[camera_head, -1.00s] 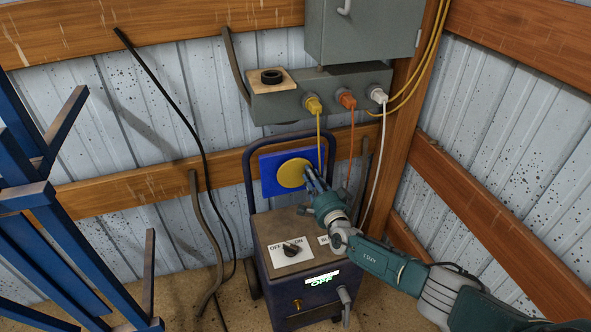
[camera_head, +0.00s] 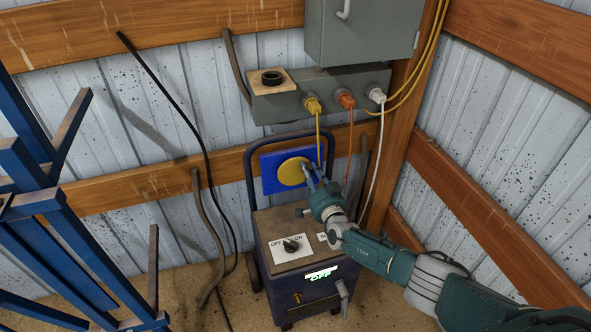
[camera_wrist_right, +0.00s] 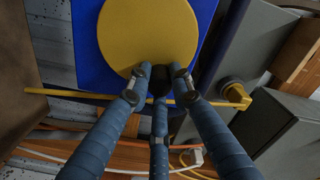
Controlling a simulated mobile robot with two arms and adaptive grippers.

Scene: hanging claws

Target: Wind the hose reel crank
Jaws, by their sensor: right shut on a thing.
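The hose reel crank is a round yellow disc (camera_head: 292,171) on a blue square plate (camera_head: 269,181), with a dark knob (camera_wrist_right: 160,82) near the disc's edge. My right gripper (camera_head: 309,170) is at the right side of the disc. In the right wrist view, the three blue fingers of my right gripper (camera_wrist_right: 157,85) close around the dark knob, which they partly hide. The disc (camera_wrist_right: 148,35) and plate (camera_wrist_right: 85,50) also show there. My left gripper is not in view.
A wheeled machine (camera_head: 275,222) with a knob panel (camera_head: 291,246) stands below the plate. A grey socket box (camera_head: 280,107) with yellow, orange and white plugs is above, its cables hanging near my right gripper. Blue racks (camera_head: 75,240) stand at the left.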

